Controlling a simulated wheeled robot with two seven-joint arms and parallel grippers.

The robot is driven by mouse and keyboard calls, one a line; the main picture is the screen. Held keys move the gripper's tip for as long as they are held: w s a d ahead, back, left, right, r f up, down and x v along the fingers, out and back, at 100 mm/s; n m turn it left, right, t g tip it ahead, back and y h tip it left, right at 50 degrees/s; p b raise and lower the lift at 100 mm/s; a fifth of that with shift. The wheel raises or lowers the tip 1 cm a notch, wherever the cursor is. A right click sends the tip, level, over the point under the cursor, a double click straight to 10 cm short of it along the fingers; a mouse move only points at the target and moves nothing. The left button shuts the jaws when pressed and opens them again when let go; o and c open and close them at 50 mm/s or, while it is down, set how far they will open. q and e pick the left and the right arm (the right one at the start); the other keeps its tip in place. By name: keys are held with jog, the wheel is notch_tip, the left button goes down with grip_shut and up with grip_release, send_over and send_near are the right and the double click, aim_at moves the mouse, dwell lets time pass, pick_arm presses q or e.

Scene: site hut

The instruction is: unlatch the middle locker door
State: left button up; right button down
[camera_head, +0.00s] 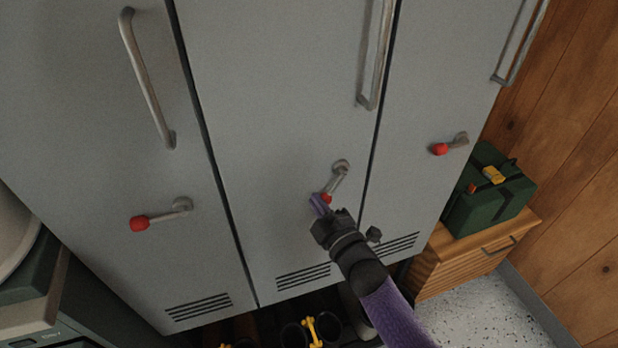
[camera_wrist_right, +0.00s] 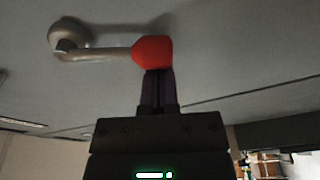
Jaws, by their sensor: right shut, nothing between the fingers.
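The middle locker door (camera_head: 280,110) is grey and looks closed, with a long bar handle (camera_head: 376,60) at its upper right. Its latch lever (camera_head: 340,178) has a metal arm and a red knob (camera_head: 326,198). The lever slants down and left from its pivot. My right gripper (camera_head: 318,205) is shut and empty, its fingertips at the red knob. In the right wrist view the red knob (camera_wrist_right: 153,51) sits right at the ends of the fingers (camera_wrist_right: 158,88); I cannot tell whether they touch. My left gripper is not in view.
The left and right locker doors have their own red-knobbed levers (camera_head: 140,222) (camera_head: 440,148), both lying nearly sideways. A green case (camera_head: 490,200) stands on a wooden cabinet (camera_head: 450,262) at right. Dark items with a yellow part (camera_head: 314,330) lie below the lockers.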

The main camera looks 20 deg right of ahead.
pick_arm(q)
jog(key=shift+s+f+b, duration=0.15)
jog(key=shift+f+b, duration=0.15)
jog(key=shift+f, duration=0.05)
pick_arm(e)
jog(key=d+n, duration=0.1)
jog(key=n, duration=0.1)
jog(key=d+f+n, duration=0.1)
jog(key=n, duration=0.1)
jog(key=d+f+n+g, duration=0.1)
jog(key=n, duration=0.1)
jog(key=shift+w+d, duration=0.1)
jog(key=shift+d, duration=0.15)
dwell(0.3)
